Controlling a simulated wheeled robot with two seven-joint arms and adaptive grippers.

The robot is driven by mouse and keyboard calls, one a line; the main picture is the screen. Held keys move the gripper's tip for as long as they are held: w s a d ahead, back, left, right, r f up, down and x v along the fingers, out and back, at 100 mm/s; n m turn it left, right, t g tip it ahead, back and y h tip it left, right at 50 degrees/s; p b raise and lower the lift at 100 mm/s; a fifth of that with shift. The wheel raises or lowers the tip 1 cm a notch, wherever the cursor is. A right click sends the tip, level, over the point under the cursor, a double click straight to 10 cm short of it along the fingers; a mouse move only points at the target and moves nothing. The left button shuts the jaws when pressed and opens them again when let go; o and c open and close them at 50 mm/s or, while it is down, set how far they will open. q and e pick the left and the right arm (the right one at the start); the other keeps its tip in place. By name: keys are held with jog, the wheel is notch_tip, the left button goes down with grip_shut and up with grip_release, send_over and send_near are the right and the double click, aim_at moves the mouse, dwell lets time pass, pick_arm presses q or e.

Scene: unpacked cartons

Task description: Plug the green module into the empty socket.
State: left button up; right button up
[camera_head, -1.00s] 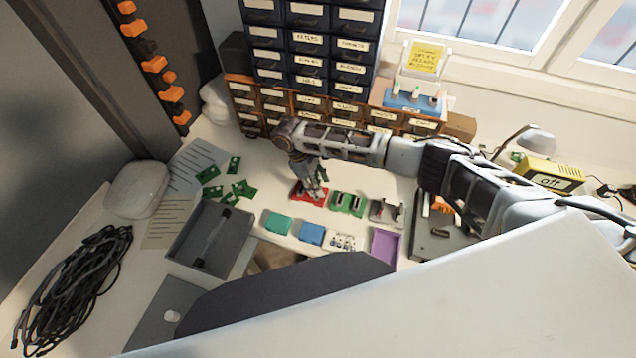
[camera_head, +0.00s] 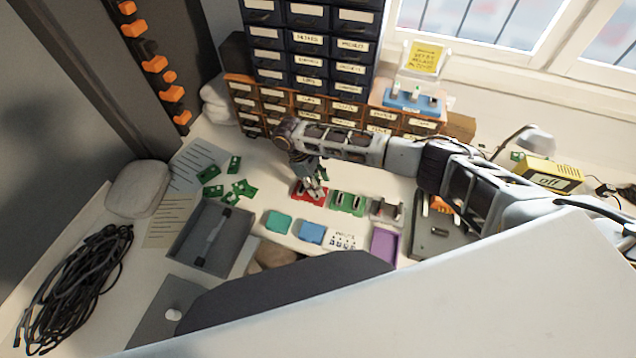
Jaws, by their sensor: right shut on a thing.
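My right gripper (camera_head: 314,188) comes in from the right and points down over the red socket base (camera_head: 299,196). It is shut on a small green module (camera_head: 323,176), of which only a sliver shows beside the fingers. The fingers hide the middle of the red base, so I cannot tell whether the module touches it. A green base (camera_head: 348,203) with upright dark parts and a grey base (camera_head: 384,211) stand in a row to the right. My left gripper is not in view.
Loose green boards (camera_head: 240,190) lie left of the gripper. In front are a teal block (camera_head: 278,222), a blue block (camera_head: 312,234), a purple tray (camera_head: 384,246) and a grey tray (camera_head: 183,246). Drawer cabinets (camera_head: 310,62) stand close behind. Black cables (camera_head: 75,285) lie at front left.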

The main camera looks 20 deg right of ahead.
jog(key=shift+p, duration=0.45)
jog(key=shift+f, duration=0.4)
dwell(1.4)
jog(key=shift+p, duration=0.55)
dwell(0.4)
jog(key=shift+f, duration=0.25)
dwell(0.6)
jog(key=o, duration=1)
jog(key=shift+c, duration=0.2)
